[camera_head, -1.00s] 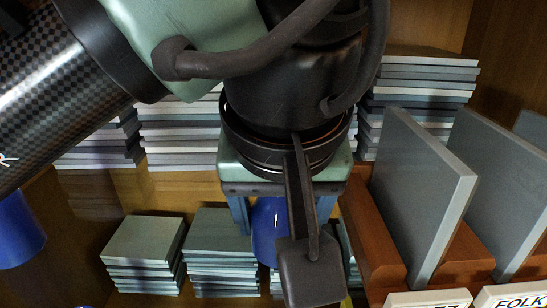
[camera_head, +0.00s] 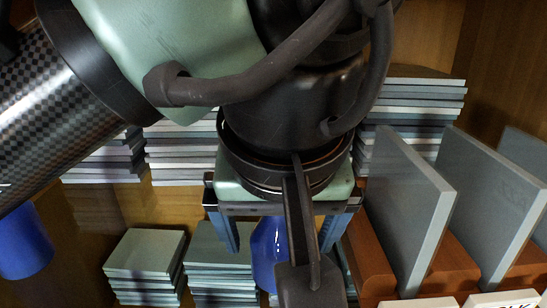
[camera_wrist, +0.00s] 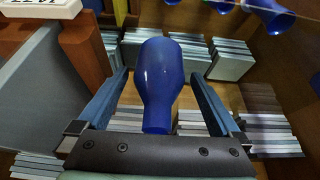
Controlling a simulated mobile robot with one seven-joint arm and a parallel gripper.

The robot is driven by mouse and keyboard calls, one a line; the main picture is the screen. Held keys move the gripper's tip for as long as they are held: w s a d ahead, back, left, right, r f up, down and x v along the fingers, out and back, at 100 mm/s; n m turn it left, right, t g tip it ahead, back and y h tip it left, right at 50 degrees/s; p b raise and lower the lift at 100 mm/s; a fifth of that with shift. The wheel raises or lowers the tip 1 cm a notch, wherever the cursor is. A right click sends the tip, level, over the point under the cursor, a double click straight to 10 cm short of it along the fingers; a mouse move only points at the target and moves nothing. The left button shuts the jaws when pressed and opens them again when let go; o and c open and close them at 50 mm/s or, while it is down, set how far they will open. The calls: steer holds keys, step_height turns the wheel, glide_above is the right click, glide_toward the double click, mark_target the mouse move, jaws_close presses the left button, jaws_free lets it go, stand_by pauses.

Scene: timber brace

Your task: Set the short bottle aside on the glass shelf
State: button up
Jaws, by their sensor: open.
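A glossy blue bottle (camera_wrist: 158,80) stands between the two blue-grey fingers of my gripper (camera_wrist: 160,92) in the wrist view, with a visible gap on each side. In the head view the bottle (camera_head: 266,250) is partly hidden by a dark part of my wrist. My gripper (camera_head: 284,238) is open around it there, pointing down. I cannot tell from its height alone whether this is the short bottle.
Stacked grey-green tiles (camera_head: 145,258) lie close to the bottle. Grey slabs (camera_head: 402,205) stand in red-brown racks (camera_head: 368,262) at right. Another blue object (camera_head: 22,242) is at far left. More blue objects (camera_wrist: 270,15) show at the wrist view's top. Tile stacks (camera_head: 415,105) fill the back.

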steer(key=p+v, duration=0.7)
steer(key=v, duration=0.4)
steer(key=shift+p, duration=0.4)
steer(key=shift+s, duration=0.1)
